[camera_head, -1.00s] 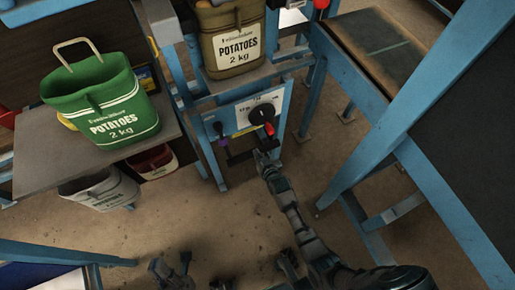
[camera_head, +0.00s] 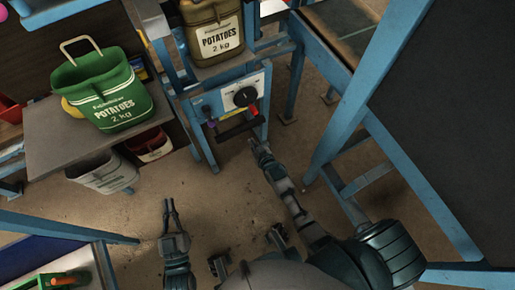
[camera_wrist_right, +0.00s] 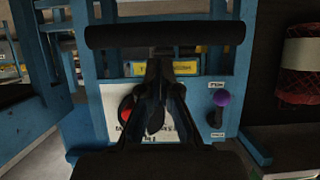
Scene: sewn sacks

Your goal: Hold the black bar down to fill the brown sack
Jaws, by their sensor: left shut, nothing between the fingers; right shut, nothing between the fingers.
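The black bar (camera_head: 240,127) runs across the lower front of the blue stand, below a white control panel. It also spans the top of the right wrist view (camera_wrist_right: 110,37). The brown sack (camera_head: 217,27), marked POTATOES 2 kg, sits upright on the stand above the panel; its top is cut off. My right gripper (camera_head: 254,143) is shut and empty, just below the bar's right part; contact cannot be told. In the right wrist view its fingers (camera_wrist_right: 158,70) point toward the bar. My left gripper (camera_head: 169,203) is shut and empty, low over the floor, away from the stand.
The panel carries a black dial (camera_head: 245,96) with a red handle, and a purple knob (camera_head: 211,124) at its left. A green sack (camera_head: 101,92) stands on a grey table at left. Blue frame legs and a dark board close off the right.

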